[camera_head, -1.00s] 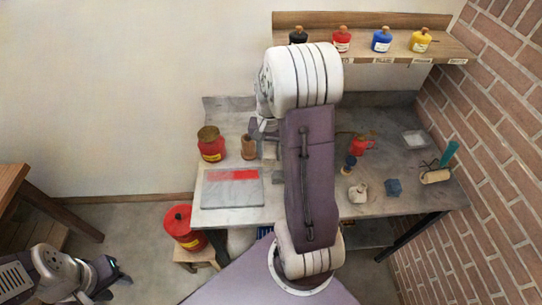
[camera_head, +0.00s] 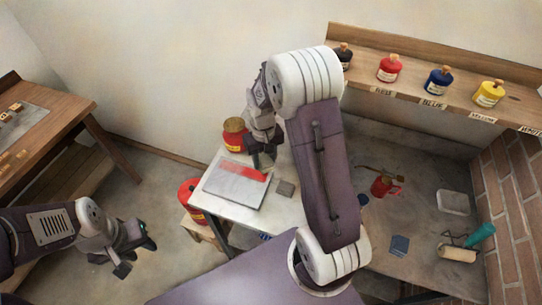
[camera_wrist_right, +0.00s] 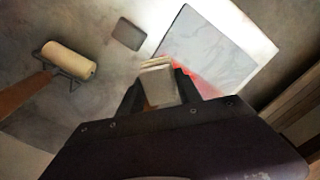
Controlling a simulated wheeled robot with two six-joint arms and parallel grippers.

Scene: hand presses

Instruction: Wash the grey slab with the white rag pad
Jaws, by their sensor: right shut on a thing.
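The grey slab (camera_head: 236,190) lies on the table left of my right arm, with a red ink patch along its far edge. It also shows in the right wrist view (camera_wrist_right: 212,48), with red beside the gripper. My right gripper (camera_head: 262,163) is at the slab's far right corner. In the wrist view it (camera_wrist_right: 160,88) is shut on a pale block-like pad (camera_wrist_right: 158,84), which looks like the white rag pad. I cannot tell whether the pad touches the slab. My left gripper (camera_head: 136,256) is open and empty, away from the table at the left.
A small dark square (camera_head: 286,188) lies right of the slab. A red tin (camera_head: 235,135) stands behind it; another (camera_head: 190,198) is on a stool. A cream roller (camera_wrist_right: 68,60) shows in the wrist view. A blue pad (camera_head: 399,245) and teal-handled roller (camera_head: 458,253) lie right.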

